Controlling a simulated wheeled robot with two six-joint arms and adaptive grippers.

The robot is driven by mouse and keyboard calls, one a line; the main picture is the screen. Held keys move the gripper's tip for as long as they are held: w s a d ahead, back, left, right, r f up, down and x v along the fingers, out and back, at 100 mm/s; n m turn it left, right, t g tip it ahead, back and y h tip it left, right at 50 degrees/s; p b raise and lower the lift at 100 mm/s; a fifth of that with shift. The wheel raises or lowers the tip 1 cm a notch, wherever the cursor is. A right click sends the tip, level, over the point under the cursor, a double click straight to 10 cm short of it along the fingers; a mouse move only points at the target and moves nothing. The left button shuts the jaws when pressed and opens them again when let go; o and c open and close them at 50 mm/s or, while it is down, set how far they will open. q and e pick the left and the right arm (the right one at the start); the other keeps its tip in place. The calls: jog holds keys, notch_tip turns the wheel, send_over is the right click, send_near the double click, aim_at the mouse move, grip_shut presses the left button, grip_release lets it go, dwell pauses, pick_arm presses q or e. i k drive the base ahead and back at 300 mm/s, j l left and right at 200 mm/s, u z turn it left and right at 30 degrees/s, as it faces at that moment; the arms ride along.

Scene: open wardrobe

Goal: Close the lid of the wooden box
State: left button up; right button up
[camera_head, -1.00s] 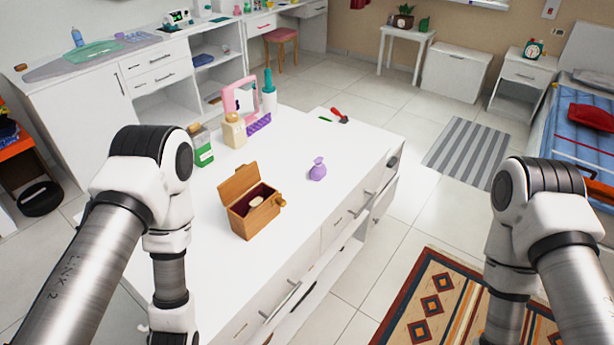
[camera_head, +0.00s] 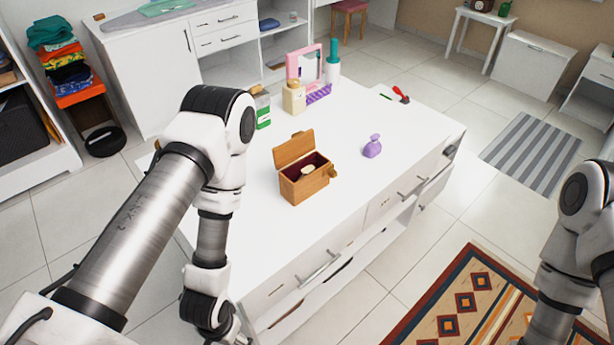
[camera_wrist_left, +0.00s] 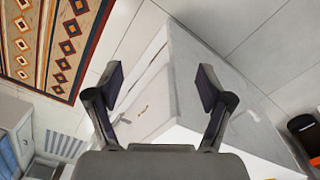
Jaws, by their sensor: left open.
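The wooden box (camera_head: 304,188) stands on the white dresser top with its lid (camera_head: 295,148) raised and tilted back. A small pale item (camera_head: 309,169) lies in its dark red inside. A wooden knob (camera_head: 333,172) is at its right side. In the head view my left arm hangs down in front of the dresser's left end, and its gripper is cut off by the bottom edge. In the left wrist view my left gripper (camera_wrist_left: 160,95) is open and empty, with the dresser beyond its fingers. The box is not in that view. My right gripper is out of view.
A purple bottle (camera_head: 372,147) stands right of the box. A green bottle (camera_head: 261,108), a cream bottle (camera_head: 294,97), a pink-framed mirror (camera_head: 303,68) and a teal-capped bottle (camera_head: 332,66) stand behind it. The dresser top (camera_head: 290,230) in front of the box is clear.

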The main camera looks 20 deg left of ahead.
aim_at(301, 143)
jog(key=j, duration=1.1)
jog(key=i+j, duration=0.15)
jog(key=j, duration=2.05)
jog(key=j+z, duration=0.75)
jog(key=k+j+z, duration=0.15)
jog(key=j+z, duration=0.25)
jog(key=k+j+z, duration=0.2)
jog(key=j+z, duration=0.15)
jog(key=j, duration=0.1)
